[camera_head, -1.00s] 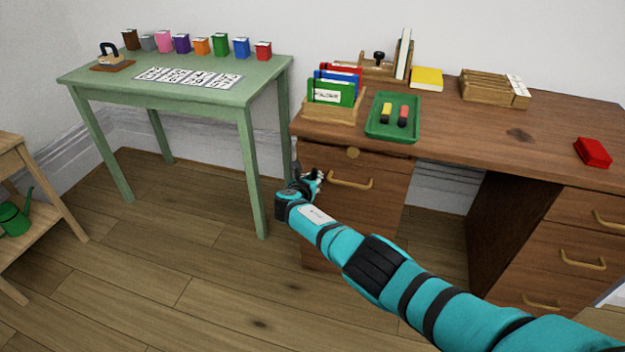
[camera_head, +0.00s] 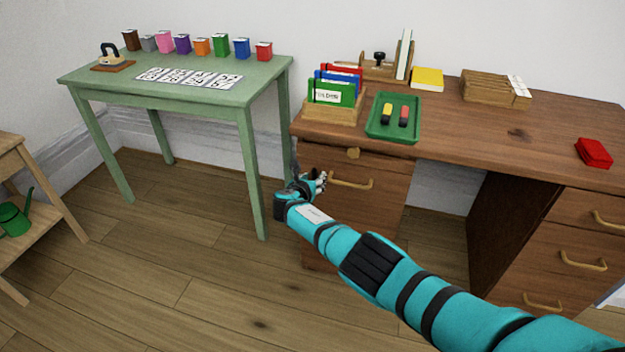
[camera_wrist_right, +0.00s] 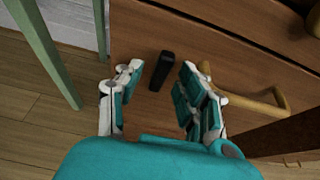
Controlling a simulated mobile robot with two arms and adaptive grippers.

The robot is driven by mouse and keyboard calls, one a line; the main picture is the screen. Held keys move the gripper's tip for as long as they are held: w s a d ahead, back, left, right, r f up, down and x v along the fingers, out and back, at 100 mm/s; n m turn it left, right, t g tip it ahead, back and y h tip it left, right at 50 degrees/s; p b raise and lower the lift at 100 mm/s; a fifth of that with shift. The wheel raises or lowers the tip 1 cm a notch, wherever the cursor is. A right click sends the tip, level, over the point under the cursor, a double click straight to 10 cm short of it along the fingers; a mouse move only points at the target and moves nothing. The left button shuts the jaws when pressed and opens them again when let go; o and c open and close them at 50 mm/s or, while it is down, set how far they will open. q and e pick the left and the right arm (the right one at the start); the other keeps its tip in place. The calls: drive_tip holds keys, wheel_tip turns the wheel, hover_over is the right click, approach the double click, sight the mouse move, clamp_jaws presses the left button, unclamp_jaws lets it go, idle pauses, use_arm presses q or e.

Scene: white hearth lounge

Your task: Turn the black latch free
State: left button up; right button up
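The black latch (camera_wrist_right: 161,71) shows in the right wrist view as a short dark bar on the wooden drawer front (camera_wrist_right: 200,55), lying between my two fingers and tilted slightly from vertical. My right gripper (camera_wrist_right: 155,90) is open, with one finger on each side of the latch; I cannot tell whether either finger touches it. In the head view my right gripper (camera_head: 318,183) is at the left part of the desk's left drawer front and hides the latch. My left gripper is not in view.
A brass drawer handle (camera_head: 352,182) is just right of my gripper, with a round brass knob (camera_head: 353,152) above it. The green table (camera_head: 180,88) stands close on the left. A green tray (camera_head: 394,118) and a card rack (camera_head: 333,112) sit on the desk above.

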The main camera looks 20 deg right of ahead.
drive_tip(key=shift+s+a+r, duration=0.1)
drive_tip(key=shift+s+a, duration=0.25)
drive_tip(key=shift+a, duration=0.05)
drive_tip(key=shift+v, duration=1.05)
approach(314, 178)
drive_tip(key=v, duration=0.3)
drive_tip(key=shift+a+r, duration=0.1)
